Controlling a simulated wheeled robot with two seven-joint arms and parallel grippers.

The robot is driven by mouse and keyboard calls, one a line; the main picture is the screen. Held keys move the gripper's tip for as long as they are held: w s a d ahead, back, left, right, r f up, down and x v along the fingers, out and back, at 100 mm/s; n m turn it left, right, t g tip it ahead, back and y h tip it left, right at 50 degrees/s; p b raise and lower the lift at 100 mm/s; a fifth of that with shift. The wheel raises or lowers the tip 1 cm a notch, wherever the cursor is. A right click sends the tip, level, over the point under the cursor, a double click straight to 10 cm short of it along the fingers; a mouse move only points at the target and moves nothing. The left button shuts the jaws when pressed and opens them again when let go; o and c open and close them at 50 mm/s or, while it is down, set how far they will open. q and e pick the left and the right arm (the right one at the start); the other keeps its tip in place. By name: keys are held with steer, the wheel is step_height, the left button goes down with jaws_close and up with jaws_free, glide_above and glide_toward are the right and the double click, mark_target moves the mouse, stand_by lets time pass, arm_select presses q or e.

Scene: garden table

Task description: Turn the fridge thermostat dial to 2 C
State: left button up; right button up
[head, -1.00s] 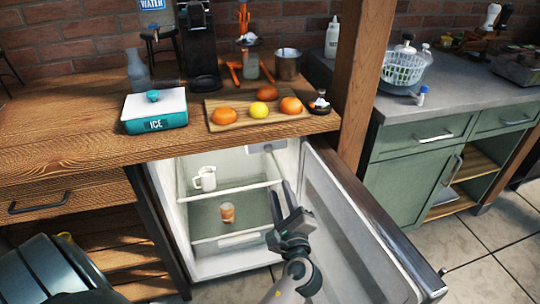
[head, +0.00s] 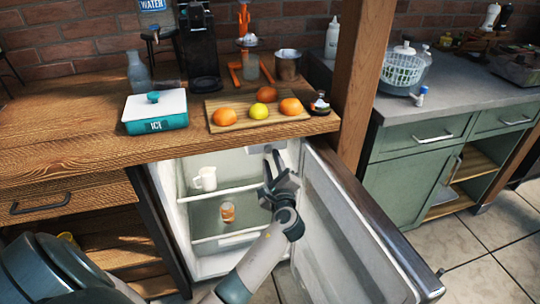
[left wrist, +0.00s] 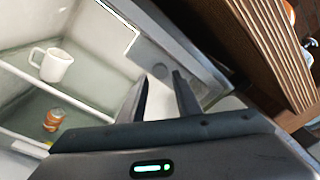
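The small fridge (head: 235,258) stands open under the wooden counter, with its door swung out to the right. A pale control panel (left wrist: 150,52) sits at the top of its inner right side in the left wrist view. A small greyish round shape that looks like the dial (left wrist: 161,70) shows there, partly between my fingertips; its setting is unreadable. My left gripper (head: 273,153) is inside the fridge opening at the upper right, in front of the panel. Its two fingers are apart with nothing held between them (left wrist: 161,77). Contact with the dial cannot be told. My right gripper is out of view.
The open door (head: 350,235) bounds my arm on the right. The counter edge (head: 190,150) overhangs the fridge. Fruit lies on a board (head: 237,122) above.

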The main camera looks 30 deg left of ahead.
mark_target(269, 151)
arm_select(q)
steer(key=x, duration=0.3)
steer(key=shift+w+a, duration=0.1)
steer(key=shift+a, duration=0.05)
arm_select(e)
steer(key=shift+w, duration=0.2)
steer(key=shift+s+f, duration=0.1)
arm_select(q)
jaws_close()
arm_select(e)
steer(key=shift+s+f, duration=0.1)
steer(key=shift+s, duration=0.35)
